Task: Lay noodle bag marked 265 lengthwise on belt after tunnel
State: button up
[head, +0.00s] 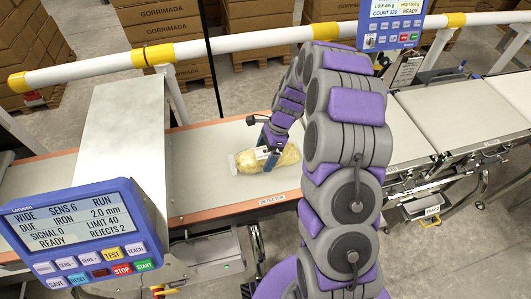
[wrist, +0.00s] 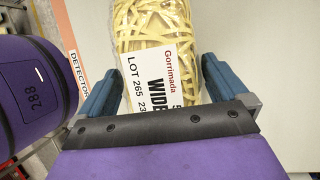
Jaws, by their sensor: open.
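The noodle bag (head: 275,160) is clear with pale yellow noodles. It lies flat on the belt (head: 210,185) to the right of the tunnel (head: 122,130), its long side about along the belt. In the wrist view the bag (wrist: 153,22) shows a white label reading Gorrimada, LOT 265 and WIDE. My gripper (wrist: 160,68) is open, with one blue finger on each side of the bag's labelled end. I cannot tell whether either finger touches it. In the head view my gripper (head: 268,138) is over the bag and hides part of it. The bag's near end is hidden in the wrist view.
A blue detector screen (head: 75,225) stands at the front left, reading READY. A white guard rail (head: 220,45) with yellow joints runs behind the belt. More pale belts (head: 455,115) and a weight display (head: 395,20) are at right. The belt around the bag is clear.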

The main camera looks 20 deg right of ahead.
jog(key=shift+d+r, duration=0.25)
jog(key=shift+r, duration=0.05)
jog(key=p+v, duration=0.3)
jog(key=v, duration=0.8)
jog(key=shift+d+r, duration=0.15)
jog(key=shift+r, duration=0.15)
jog(key=s+a+r+n+h, duration=0.15)
jog(key=s+r+n, duration=0.25)
jog(key=s, duration=0.4)
jog(key=s+a+r+n+h, duration=0.1)
jog(key=s+a+r+n, duration=0.1)
jog(key=s+r+n, duration=0.45)
jog(key=s+a+r+n+h, duration=0.1)
jog(key=s+a+r+n, duration=0.15)
jog(key=s, duration=0.65)
jog(key=s+d+n, duration=0.1)
jog(key=s+n, duration=0.4)
jog(key=s, duration=0.7)
jog(key=shift+s+d+h, duration=0.25)
jog(key=shift+h, duration=0.2)
jog(key=shift+c, duration=0.3)
